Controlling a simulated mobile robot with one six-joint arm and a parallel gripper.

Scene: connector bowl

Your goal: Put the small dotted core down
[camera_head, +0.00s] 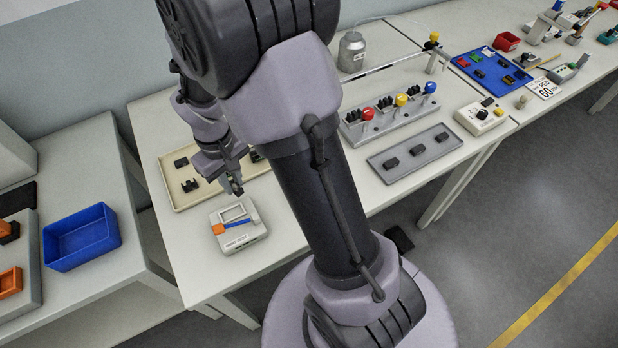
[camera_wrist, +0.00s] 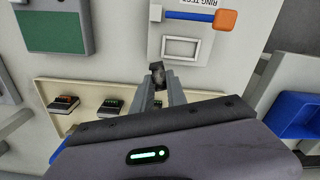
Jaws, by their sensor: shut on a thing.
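My gripper (camera_head: 237,190) is shut on a small dark core (camera_wrist: 157,73), seen between the fingertips in the wrist view (camera_wrist: 159,88). The core's dots cannot be made out. My gripper is above the table, between the beige tray and the pale ring tester (camera_head: 240,242). The tester has an orange block, a blue bar and a framed rectangle, which also shows in the wrist view (camera_wrist: 181,48), just right of the core. The beige tray (camera_head: 181,204) holds several dark cores (camera_head: 190,185). My arm hides part of this tray.
A blue bin (camera_head: 80,238) stands on the left table, across a gap. A grey fixture with red, yellow and blue knobs (camera_head: 401,100) and a grey tray (camera_head: 417,152) with dark parts lie to the right. The table in front of the tester is bare.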

